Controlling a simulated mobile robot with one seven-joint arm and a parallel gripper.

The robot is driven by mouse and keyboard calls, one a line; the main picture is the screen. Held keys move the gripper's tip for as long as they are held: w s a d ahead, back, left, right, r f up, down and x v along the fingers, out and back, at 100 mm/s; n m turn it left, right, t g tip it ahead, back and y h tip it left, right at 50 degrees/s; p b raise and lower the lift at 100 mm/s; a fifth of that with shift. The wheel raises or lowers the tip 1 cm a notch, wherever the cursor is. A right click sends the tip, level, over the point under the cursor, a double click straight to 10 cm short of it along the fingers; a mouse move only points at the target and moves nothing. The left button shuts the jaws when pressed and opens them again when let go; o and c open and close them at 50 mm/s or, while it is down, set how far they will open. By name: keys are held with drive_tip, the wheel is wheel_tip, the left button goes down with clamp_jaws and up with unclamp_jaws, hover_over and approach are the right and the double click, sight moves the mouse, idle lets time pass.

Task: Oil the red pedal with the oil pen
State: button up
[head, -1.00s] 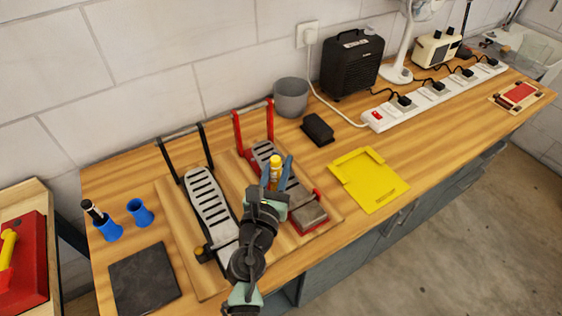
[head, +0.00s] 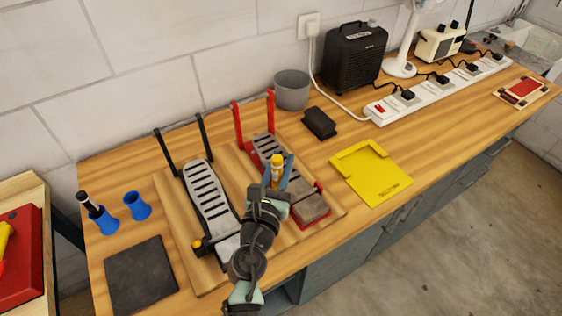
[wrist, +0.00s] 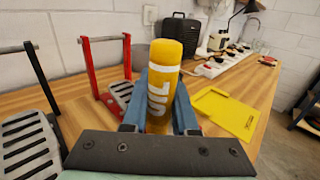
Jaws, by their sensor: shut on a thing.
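My gripper (head: 277,178) is shut on the yellow oil pen (head: 277,162), which stands up between the blue fingers. In the wrist view the pen (wrist: 163,78) shows white "OIL" lettering and a white band below its top. The red pedal (head: 268,148) has a grey slotted plate, red upright posts and a grey block at its front end. My gripper and the pen are over its middle in the head view and hide part of it. The red pedal also shows left of the pen in the wrist view (wrist: 122,93). I cannot tell whether the pen touches the pedal.
A black-framed pedal (head: 208,197) stands to the left. Two blue cups (head: 138,207), one holding a black-and-white pen (head: 87,200), and a dark mat (head: 140,275) lie further left. A yellow tray (head: 372,175), black block (head: 319,123) and grey bin (head: 292,92) are to the right and behind.

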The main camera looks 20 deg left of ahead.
drive_tip(key=shift+f+b, duration=0.95)
drive_tip(key=shift+f, duration=0.1)
idle(0.7)
idle(0.8)
